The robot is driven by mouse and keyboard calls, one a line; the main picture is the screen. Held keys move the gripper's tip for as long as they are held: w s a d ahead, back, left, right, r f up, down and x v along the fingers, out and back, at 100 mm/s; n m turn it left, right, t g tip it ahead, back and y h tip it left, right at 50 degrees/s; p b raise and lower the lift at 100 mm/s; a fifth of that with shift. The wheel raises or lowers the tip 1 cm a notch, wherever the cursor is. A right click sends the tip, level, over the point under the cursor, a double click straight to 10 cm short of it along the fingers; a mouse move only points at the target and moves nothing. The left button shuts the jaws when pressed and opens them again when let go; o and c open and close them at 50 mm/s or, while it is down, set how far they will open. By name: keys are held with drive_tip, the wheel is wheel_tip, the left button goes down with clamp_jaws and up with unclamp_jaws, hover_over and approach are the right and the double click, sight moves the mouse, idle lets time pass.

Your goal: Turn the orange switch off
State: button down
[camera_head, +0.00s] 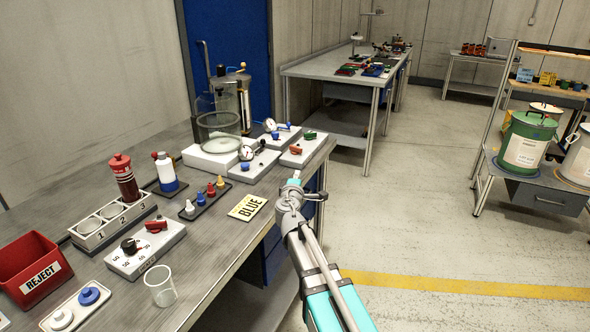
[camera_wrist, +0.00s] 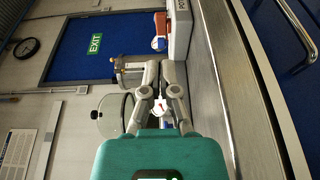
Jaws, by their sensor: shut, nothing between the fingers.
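An orange-red switch (camera_head: 296,149) sits on a white box (camera_head: 311,153) near the right edge of the workbench. I take the orange handle (camera_wrist: 158,43) on a white box (camera_wrist: 180,35) in the wrist view for the same switch, but cannot be sure. My gripper (camera_head: 293,178) is shut and empty, just in front of that box and near the bench edge in the head view. In the wrist view its fingers (camera_wrist: 160,103) come together below the orange handle and apart from it. Contact with the switch is not visible.
Blue-handled valves with gauges (camera_head: 246,153) and a glass vessel (camera_head: 219,128) stand left of the switch.

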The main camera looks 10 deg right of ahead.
sight(297, 149)
drive_tip(key=s, duration=0.7)
drive_tip(key=shift+s+d, duration=0.25)
drive_tip(key=shift+d, duration=0.05)
drive_tip(key=shift+w, duration=0.1)
drive_tip(key=w+a+m+g+h, duration=0.1)
drive_tip(key=w+a+h, duration=0.1)
drive_tip(key=w, duration=0.2)
drive_tip(key=w+a+m+g+h, duration=0.1)
drive_tip(key=w+a+h, duration=0.1)
drive_tip(key=w+a, duration=0.1)
drive_tip(key=w+a+m+h, duration=0.2)
drive_tip(key=w, duration=0.3)
drive_tip(key=shift+a+r+g, duration=0.2)
drive_tip(key=shift+g, duration=0.2)
drive_tip(key=shift+w+a+m+g+h, duration=0.4)
drive_tip(key=shift+a+m+h, duration=0.1)
drive_tip(key=shift+a, duration=0.2)
drive_tip(key=shift+w+d, duration=0.1)
drive_tip(key=x, duration=1.3)
drive_tip(key=shift+w+d, duration=0.25)
drive_tip(key=shift+a, duration=0.2)
